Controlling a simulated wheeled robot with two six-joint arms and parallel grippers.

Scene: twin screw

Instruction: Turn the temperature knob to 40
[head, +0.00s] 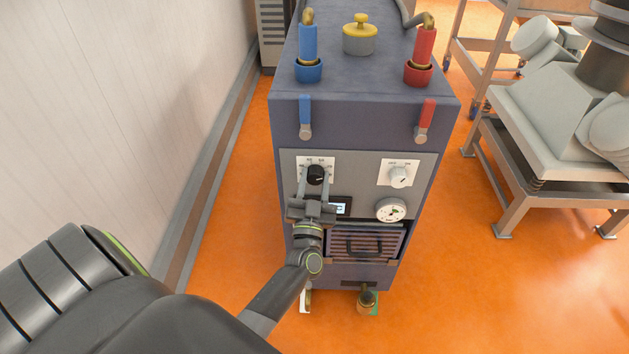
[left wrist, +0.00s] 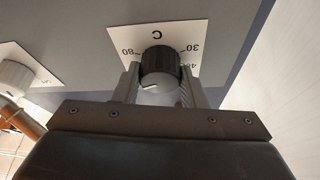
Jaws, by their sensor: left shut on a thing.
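The black round temperature knob (head: 316,174) sits on a white scale plate (head: 329,163) at the upper left of the machine's grey front panel. My left gripper (head: 315,186) is shut on the knob, one finger on each side. In the left wrist view, the knob (left wrist: 160,68) shows between the fingers (left wrist: 160,85). A white pointer line on its face points to the lower left. The scale plate (left wrist: 112,43) shows "80" to the left, "30" to the right and a partly covered mark below it. My right gripper is not in view.
A white knob (head: 400,177) and a round gauge (head: 391,210) are on the panel's right. A small display (head: 341,206) is partly hidden by my gripper. Blue (head: 305,115) and red (head: 427,117) levers hang above.

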